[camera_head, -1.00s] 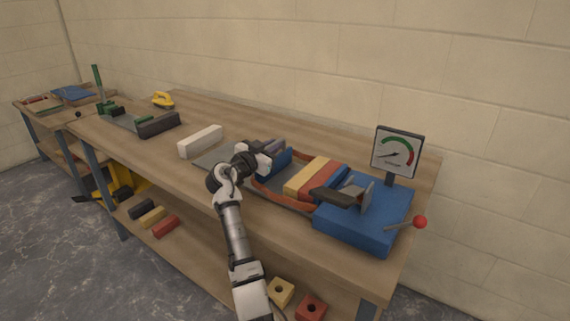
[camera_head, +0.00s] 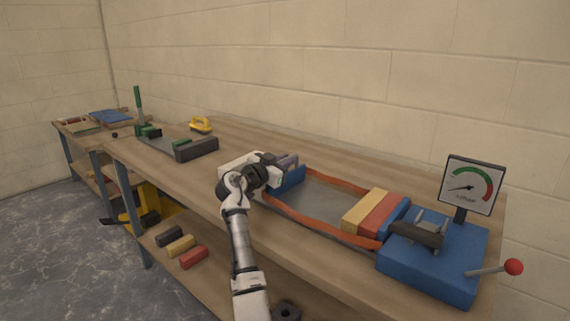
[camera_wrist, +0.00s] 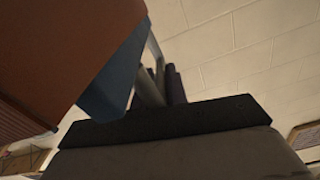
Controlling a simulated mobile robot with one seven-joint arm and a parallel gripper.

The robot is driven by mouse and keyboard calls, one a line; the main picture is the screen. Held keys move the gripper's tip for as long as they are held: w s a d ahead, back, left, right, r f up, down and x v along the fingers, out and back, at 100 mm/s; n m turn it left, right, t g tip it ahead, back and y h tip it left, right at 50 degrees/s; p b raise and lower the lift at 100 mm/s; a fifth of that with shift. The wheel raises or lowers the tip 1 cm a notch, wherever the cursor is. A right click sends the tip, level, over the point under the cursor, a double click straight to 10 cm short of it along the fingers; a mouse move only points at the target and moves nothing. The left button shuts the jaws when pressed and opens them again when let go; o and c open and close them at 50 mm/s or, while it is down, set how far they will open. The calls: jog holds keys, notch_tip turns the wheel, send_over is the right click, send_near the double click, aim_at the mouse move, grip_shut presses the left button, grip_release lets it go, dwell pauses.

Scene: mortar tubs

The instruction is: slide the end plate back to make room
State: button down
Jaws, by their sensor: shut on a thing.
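The end plate (camera_head: 291,181) is an upright blue plate across the left end of a grey-bedded press with orange rails. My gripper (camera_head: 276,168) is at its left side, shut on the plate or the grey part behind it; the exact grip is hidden. In the wrist view a blue face (camera_wrist: 112,88) lies beside a dark finger. A yellow block (camera_head: 362,213) and a red block (camera_head: 382,216) stand side by side at the right end of the bed, against the blue press body (camera_head: 430,272). Bare grey bed (camera_head: 318,196) lies between plate and blocks.
A gauge (camera_head: 470,186) and red-knobbed lever (camera_head: 513,267) stand at the right. The wall runs along the bench back.

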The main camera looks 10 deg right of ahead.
jog(key=c, duration=1.5)
grip_release()
jog(key=shift+o, duration=0.2)
jog(key=shift+s+a, duration=0.1)
jog(key=b+v, duration=0.1)
jog(key=v, duration=1.2)
jog(key=shift+s+a+b, duration=0.2)
jog(key=shift+b, duration=0.1)
